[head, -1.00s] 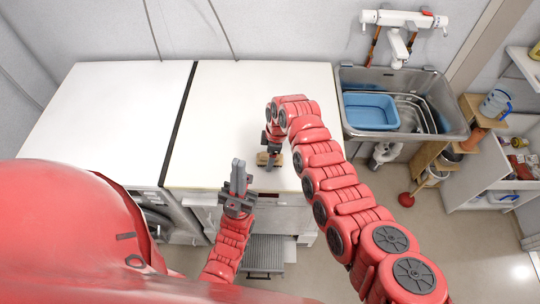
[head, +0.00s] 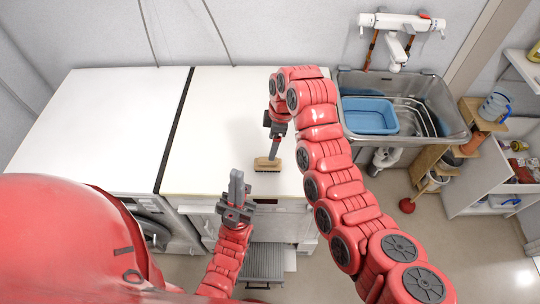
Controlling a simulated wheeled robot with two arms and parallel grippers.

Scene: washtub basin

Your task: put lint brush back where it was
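The lint brush (head: 267,164), a small tan block with dark bristles, rests on the white top near its front edge. My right gripper (head: 273,158) points down at the brush, its fingertips at or just above the brush's upper side. Its fingers line up in this view, so their gap is hidden and I cannot tell whether they touch the brush. My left gripper (head: 237,180) points up in front of the white top's front edge, apart from the brush. Its fingers overlap in this view and I see nothing held.
The white top (head: 215,120) is otherwise clear, with a dark seam on its left. A metal sink (head: 450,125) with a blue basin (head: 370,115) stands to the right. Wooden shelves (head: 450,160) stand beyond the sink. A grey step (head: 264,262) is on the floor below.

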